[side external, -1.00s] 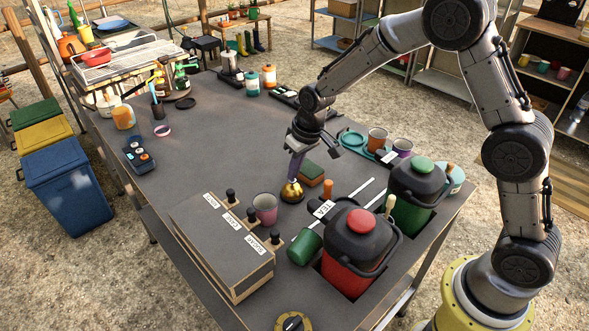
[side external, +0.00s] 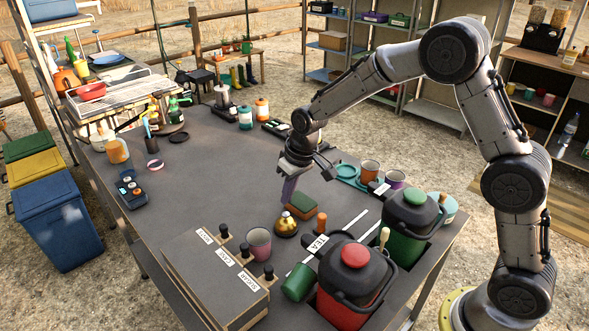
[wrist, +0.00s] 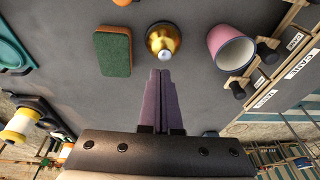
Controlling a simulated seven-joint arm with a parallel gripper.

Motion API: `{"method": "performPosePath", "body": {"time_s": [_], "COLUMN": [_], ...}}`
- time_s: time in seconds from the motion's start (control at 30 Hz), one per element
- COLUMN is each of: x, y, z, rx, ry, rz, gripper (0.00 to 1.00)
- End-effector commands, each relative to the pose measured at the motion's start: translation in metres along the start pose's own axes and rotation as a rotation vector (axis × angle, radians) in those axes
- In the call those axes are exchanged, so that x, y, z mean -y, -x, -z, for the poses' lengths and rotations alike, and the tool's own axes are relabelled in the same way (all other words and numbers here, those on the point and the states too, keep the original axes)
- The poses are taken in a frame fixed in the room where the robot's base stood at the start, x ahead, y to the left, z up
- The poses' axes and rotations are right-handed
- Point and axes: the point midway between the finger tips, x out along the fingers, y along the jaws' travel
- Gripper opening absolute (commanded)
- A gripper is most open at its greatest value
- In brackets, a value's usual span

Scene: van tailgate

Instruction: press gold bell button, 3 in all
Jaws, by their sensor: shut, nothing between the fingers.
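The gold bell (side external: 286,226) is a small dome with a pale button on top, standing on the dark table. In the wrist view the bell (wrist: 161,39) is just beyond my fingertips, with its button facing them. My gripper (side external: 287,203) points down, its purple fingers close above the bell's button. The fingers (wrist: 160,73) are together and empty in the wrist view. A small gap seems to separate the tips from the button.
A green-and-orange sponge (side external: 301,205) lies close beside the bell. A pink mug (side external: 258,244) and a labelled box (side external: 215,280) stand near it. Red (side external: 345,290) and green (side external: 410,230) jugs are to the right.

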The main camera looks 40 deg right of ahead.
Motion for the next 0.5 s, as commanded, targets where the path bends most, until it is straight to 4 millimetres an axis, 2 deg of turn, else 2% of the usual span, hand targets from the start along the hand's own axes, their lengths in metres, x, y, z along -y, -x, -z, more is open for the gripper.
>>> {"method": "performPosePath", "body": {"time_s": [0.03, 0.2, 0.4, 0.5], "x": [0.0, 0.0, 0.0, 0.0], "y": [0.015, 0.052, 0.085, 0.093], "z": [0.001, 0.002, 0.002, 0.002], "rx": [-0.007, -0.009, -0.009, -0.008], "ry": [0.0, 0.0, 0.0, -0.001], "rz": [0.0, 0.0, 0.0, 0.0], "gripper": [0.0, 0.0, 0.0, 0.0]}}
